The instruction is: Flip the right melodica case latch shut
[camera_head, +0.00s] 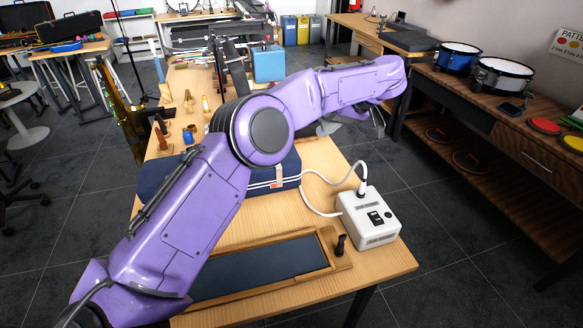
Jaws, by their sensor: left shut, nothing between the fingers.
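The melodica case (290,167) is a dark blue box with white stripes along its front side. It lies on the wooden table, and my purple left arm crosses in front of its middle. A small pale latch (279,175) shows on its front near the right end; I cannot tell if the latch is open or shut. My left gripper (377,127) is small and dark, hanging down beyond the table's right edge, to the right of the case and apart from it. It is shut and empty. My right gripper is not in view.
A white box (368,217) with a white cable stands at the table's right edge. A wooden tray with a dark inlay (258,262) lies in front. Small wooden items (188,100) and a light blue case (269,63) are farther back. Drums (503,75) stand on the right bench.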

